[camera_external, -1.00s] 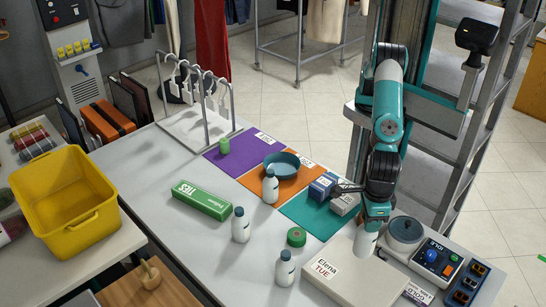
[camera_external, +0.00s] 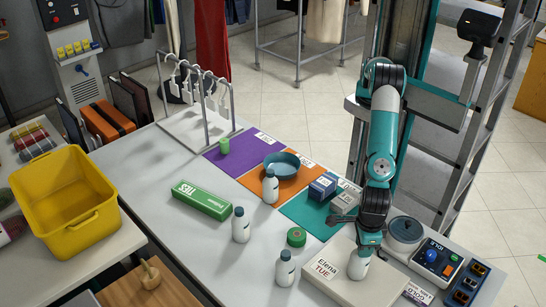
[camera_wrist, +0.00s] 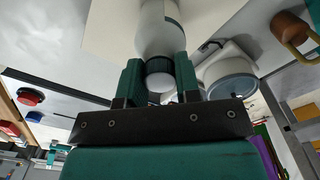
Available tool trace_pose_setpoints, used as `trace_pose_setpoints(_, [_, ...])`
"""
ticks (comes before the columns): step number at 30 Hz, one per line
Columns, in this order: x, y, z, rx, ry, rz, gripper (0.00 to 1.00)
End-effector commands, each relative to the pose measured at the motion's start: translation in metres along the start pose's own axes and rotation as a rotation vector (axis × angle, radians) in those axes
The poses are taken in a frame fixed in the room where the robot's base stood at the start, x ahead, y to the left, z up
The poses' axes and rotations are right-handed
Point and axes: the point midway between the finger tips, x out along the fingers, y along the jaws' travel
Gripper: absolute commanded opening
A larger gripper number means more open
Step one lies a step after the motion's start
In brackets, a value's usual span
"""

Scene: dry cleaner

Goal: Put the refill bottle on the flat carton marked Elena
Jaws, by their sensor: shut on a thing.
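My gripper (camera_external: 368,243) points down over the flat carton marked Elena TUE (camera_external: 340,287), at the table's front right. It is shut on a white refill bottle (camera_external: 358,267), which hangs upright in the fingers. The bottle's base is at or very near the carton top, just right of the label; I cannot tell whether it touches. In the wrist view the bottle (camera_wrist: 160,35) is between the two teal fingers (camera_wrist: 159,80), with the pale carton (camera_wrist: 108,25) beyond it.
Several similar bottles stand left of the carton, the nearest at its left (camera_external: 285,270). A green tape roll (camera_external: 296,237) lies behind it. A blue box (camera_external: 322,186) sits on the teal mat. A grey round pot (camera_external: 405,232) and a control box (camera_external: 437,262) stand close on the right.

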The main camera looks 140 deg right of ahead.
Motion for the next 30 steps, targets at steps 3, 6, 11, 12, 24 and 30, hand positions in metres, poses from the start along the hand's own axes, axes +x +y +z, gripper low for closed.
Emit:
trace_pose_setpoints(3, [0.002, 0.0, 0.0, 0.0, 0.0, 0.0, 0.42])
trace_pose_setpoints(6, [0.002, 0.0, 0.0, 0.0, 0.0, 0.0, 0.56])
trace_pose_setpoints(11, [0.002, 0.0, 0.0, 0.0, 0.0, 0.0, 0.56])
trace_pose_setpoints(12, [0.001, 0.0, 0.0, 0.0, 0.0, 0.0, 0.56])
trace_pose_setpoints(24, [-0.053, 0.001, 0.0, 0.0, -0.001, 0.005, 0.56])
trace_pose_setpoints(30, [-0.095, 0.001, 0.0, 0.0, -0.001, 0.004, 0.56])
